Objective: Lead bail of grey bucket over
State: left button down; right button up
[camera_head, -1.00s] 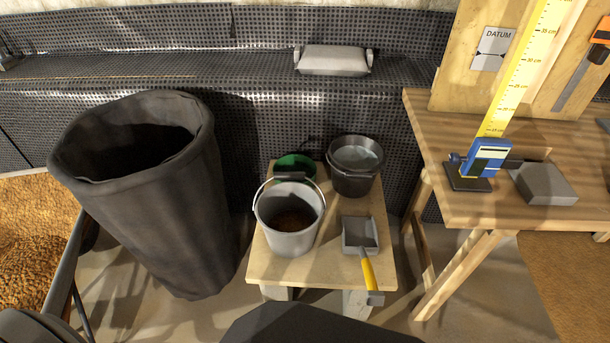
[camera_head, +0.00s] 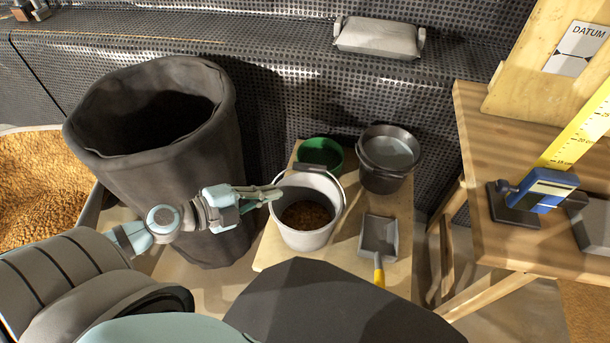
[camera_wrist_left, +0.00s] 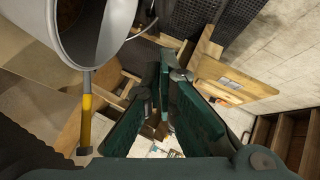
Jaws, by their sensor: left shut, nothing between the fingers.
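The grey bucket (camera_head: 308,236) stands upright on a small wooden bench, with brown grainy material inside. Its thin wire bail (camera_head: 344,190) lies toward the back of the rim, with a dark grip (camera_head: 318,169) at the far side. My left gripper (camera_head: 276,193) is shut and empty at the bucket's left rim; whether it touches the rim is unclear. In the left wrist view, the left gripper's fingers (camera_wrist_left: 164,78) are together, with the bucket (camera_wrist_left: 122,28) at the upper left and part of the bail (camera_wrist_left: 147,24) beside it. My right gripper is not in view.
A green container (camera_head: 312,153) and a dark bucket (camera_head: 384,180) stand close behind. A scoop with a yellow handle (camera_head: 379,273) lies to the right on the bench (camera_head: 345,268). A tall black bin (camera_head: 205,235) stands left; a wooden table (camera_head: 480,130) is at right.

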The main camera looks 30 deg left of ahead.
pick_arm(q)
jog(key=w+d+f+b, duration=0.3)
jog(key=w+f, duration=0.2)
jog(key=w, duration=0.6)
jog(key=shift+w+b, duration=0.2)
jog(key=shift+b, duration=0.1)
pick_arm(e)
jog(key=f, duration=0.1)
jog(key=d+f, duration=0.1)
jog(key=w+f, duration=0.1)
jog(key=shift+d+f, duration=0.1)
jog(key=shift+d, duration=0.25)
